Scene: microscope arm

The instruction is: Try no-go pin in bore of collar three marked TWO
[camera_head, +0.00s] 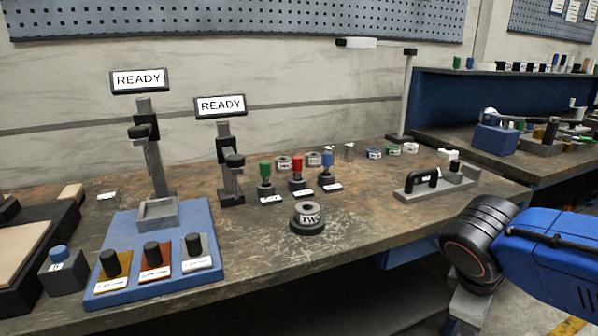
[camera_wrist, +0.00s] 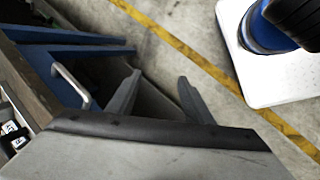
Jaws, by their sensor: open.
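A grey collar (camera_head: 308,211) sits on a round dark base (camera_head: 309,226) near the bench's middle; its label is tilted and I cannot read it surely. Behind it stand three handled pins on dark blocks: green (camera_head: 265,169), red (camera_head: 297,163) and blue (camera_head: 327,159). Their labels are too small to read, so I cannot tell which is the no-go pin. More collars stand behind, including grey ones (camera_head: 283,162) and a blue-banded one (camera_head: 374,153). My gripper (camera_wrist: 158,90) shows in the wrist view, fingers apart and empty above the floor, away from the bench.
Two stands with READY displays (camera_head: 139,80) (camera_head: 220,105) rise at the left. A blue base (camera_head: 205,270) with several black-knobbed blocks lies in front of them. A grey fixture with a black handle (camera_head: 436,186) is at the right. The bench's front middle is clear.

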